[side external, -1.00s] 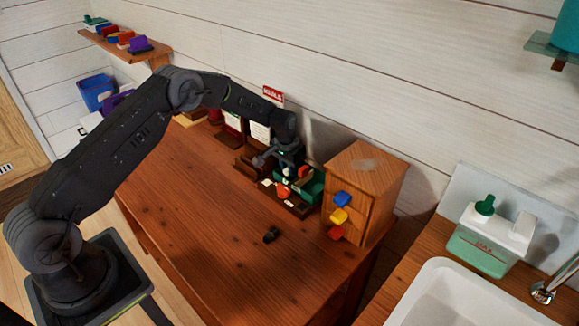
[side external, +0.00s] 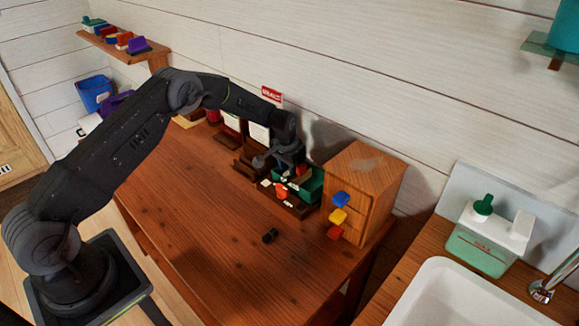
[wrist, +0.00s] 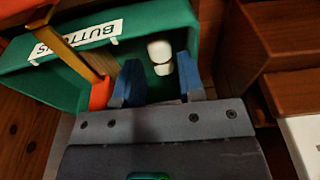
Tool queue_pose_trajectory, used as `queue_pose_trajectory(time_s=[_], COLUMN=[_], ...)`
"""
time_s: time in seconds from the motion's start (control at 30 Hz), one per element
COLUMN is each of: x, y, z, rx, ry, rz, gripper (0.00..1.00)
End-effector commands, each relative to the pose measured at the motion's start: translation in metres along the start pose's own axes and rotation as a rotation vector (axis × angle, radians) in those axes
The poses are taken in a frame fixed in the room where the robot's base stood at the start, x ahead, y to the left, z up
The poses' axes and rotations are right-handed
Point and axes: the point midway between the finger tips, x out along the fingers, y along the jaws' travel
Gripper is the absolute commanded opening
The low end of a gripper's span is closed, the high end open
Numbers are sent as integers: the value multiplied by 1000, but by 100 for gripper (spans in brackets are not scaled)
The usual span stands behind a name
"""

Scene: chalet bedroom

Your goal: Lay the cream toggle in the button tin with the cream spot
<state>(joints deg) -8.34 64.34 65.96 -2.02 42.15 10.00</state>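The green button tin (wrist: 30,62) fills the upper part of the wrist view, with a white label reading BUTTONS on its wall. It also shows in the side view (side external: 314,186), beside the wooden cabinet. The cream toggle (wrist: 160,52) is at the tin's inside, just beyond and between my blue fingertips. My gripper (wrist: 161,78) is open, with a narrow gap seen between each finger and the toggle. In the side view my gripper (side external: 292,170) is low over the tin. I cannot make out a cream spot.
An orange-and-yellow strip-like thing (wrist: 68,52) crosses the tin's labelled wall, close to my left finger. A wooden cabinet (side external: 367,180) with coloured knobs stands right of the tin.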

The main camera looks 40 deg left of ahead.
Motion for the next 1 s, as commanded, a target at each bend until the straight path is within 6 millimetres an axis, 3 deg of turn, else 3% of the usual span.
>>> queue_pose_trajectory(time_s=[0.03,0.17,0.27,0.6,1.0], x=[16,8,-8,-85,-136], y=[-5,-6,-6,-4,1], z=[10,8,7,3,6], rx=[0,-1,-2,-2,-1], ry=[-20,-18,-18,-10,-1], rz=[-4,-5,-5,-3,-2], gripper=[48,48,48,48,48])
